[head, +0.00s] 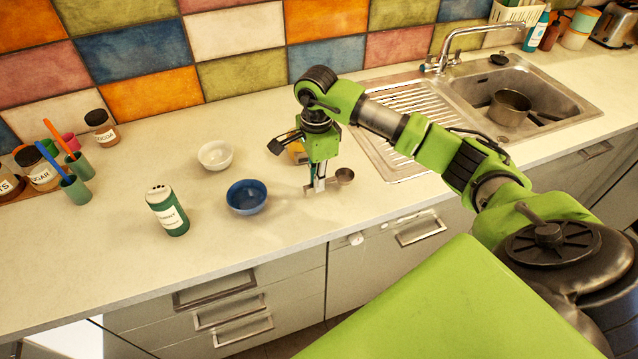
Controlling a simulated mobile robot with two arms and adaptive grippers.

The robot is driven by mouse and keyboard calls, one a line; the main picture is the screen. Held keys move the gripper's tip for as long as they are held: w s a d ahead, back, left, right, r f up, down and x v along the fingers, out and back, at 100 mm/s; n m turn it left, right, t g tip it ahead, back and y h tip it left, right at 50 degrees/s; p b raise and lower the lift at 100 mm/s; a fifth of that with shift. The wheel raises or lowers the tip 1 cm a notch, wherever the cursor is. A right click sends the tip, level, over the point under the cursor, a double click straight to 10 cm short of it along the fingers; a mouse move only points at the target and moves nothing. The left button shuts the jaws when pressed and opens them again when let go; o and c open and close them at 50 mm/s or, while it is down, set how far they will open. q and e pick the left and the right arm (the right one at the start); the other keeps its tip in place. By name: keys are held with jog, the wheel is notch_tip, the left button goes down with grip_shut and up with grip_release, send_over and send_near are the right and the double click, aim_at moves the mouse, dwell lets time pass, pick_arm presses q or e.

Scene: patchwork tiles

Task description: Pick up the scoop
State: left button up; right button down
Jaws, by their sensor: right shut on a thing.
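The scoop (345,176) is a small metal bowl on the counter, near its front edge and right of the blue bowl. My right gripper (317,187) points down just left of the scoop's bowl and is shut on the scoop. The fingers hide most of the scoop's handle. I cannot tell whether the scoop touches the counter. My left gripper is not in view.
A blue bowl (246,196), a white bowl (215,154) and a green-and-white bottle (167,211) stand to the left. A yellow thing (297,151) is partly hidden behind my gripper. The sink (545,82) with a pot (509,107) lies right.

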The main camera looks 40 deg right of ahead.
jog(key=s+a+r+b, duration=0.4)
jog(key=s+a+r, duration=0.5)
jog(key=s+r, duration=0.1)
jog(key=shift+s+a+r, duration=0.2)
jog(key=shift+s, duration=0.1)
jog(key=shift+w, duration=0.15)
